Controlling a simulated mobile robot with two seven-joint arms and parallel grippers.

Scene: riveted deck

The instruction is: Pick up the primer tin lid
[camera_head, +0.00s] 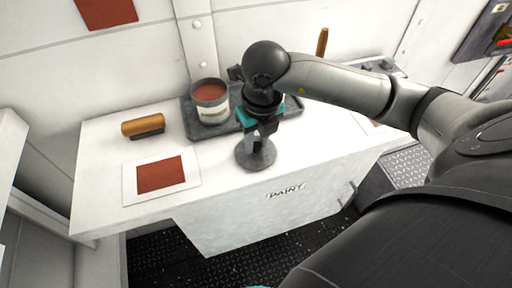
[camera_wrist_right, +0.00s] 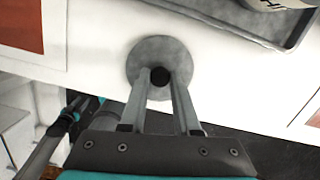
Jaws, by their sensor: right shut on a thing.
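The primer tin lid (camera_head: 263,159), a flat grey disc, is at the front part of the white counter. It also shows in the right wrist view (camera_wrist_right: 153,50), with a small dark knob (camera_wrist_right: 160,77). My right gripper (camera_head: 255,147) points down over the lid, its fingers shut on the knob. I cannot tell if the lid touches the counter or is slightly above it. The open primer tin (camera_head: 212,112), full of red-brown paint, stands on the dark tray behind. What looks like part of my left gripper (camera_wrist_right: 68,118) shows at the left of the right wrist view; its jaws are unclear.
The dark tray (camera_head: 190,117) lies at the counter's back. An orange-brown brush or roller (camera_head: 143,124) and a red-brown swatch card (camera_head: 132,196) lie to the left. The counter (camera_head: 100,150) is bare between card and lid. Its front edge is close to the lid.

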